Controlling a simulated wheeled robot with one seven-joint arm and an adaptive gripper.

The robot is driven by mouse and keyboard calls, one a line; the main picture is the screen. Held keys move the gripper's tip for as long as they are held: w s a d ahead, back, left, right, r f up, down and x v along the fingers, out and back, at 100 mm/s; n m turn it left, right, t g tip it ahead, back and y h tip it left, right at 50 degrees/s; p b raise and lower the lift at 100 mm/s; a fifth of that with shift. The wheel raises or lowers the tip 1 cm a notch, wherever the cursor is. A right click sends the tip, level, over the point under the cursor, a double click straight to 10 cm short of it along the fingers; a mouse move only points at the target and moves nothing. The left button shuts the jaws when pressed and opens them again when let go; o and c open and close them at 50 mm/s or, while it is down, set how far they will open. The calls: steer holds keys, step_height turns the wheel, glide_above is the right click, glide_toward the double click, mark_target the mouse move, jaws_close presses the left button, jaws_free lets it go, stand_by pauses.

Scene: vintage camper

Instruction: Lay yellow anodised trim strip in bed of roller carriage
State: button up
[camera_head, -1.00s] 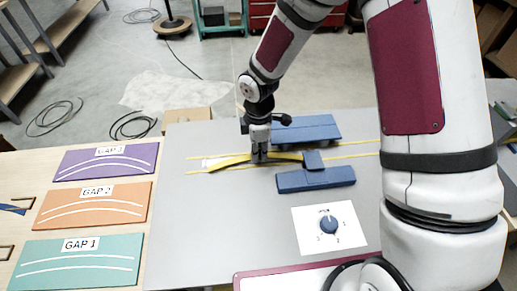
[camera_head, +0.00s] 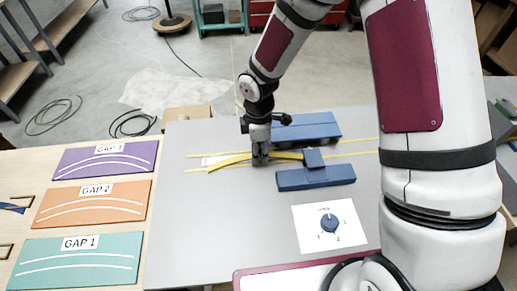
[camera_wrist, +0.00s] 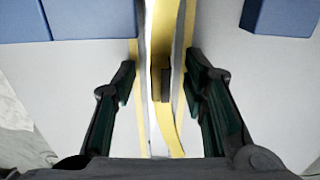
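The yellow trim strip (camera_head: 232,162) is a thin, slightly curved band on the grey table, reaching right toward the blue blocks. The likely roller carriage is the group of blue blocks: a long one behind (camera_head: 305,129), one in front (camera_head: 316,179) and a small one between (camera_head: 313,159). My gripper (camera_head: 260,160) points down over the strip, left of the small block. In the wrist view my gripper (camera_wrist: 162,88) is open, one finger on each side of the strip (camera_wrist: 168,128), with gaps to both. A small brown piece (camera_wrist: 165,85) shows at the strip between the fingers.
Straight yellow lines (camera_head: 345,156) run along the grey table (camera_head: 220,235). A white card with a blue dial (camera_head: 329,223) lies at front right. Purple, orange and teal GAP panels (camera_head: 82,259) are at left. The table's front left is clear.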

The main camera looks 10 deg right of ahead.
step_height(320, 180, up, 12)
stand_by(0.6)
steer(key=s+d+r+m+t, duration=0.1)
steer(key=s+d+r+m, duration=0.2)
steer(key=r, duration=0.2)
steer(key=s+d+r+m+t+h, duration=0.1)
steer(key=s+d+r+m, duration=0.15)
steer(key=r, duration=0.25)
steer(key=s+d+r+m+t, duration=0.1)
steer(key=s+d+r+m, duration=0.2)
steer(key=d+r, duration=0.15)
steer(key=s+d+r+m+t, duration=0.1)
steer(key=s+r+m, duration=0.2)
steer(key=s, duration=0.3)
steer(key=s+d+r+m+t+y, duration=0.1)
steer(key=s+d+r+m, duration=0.1)
steer(key=s+r+m, duration=0.2)
steer(key=shift+s+m, duration=1.15)
steer(key=shift+m, duration=0.1)
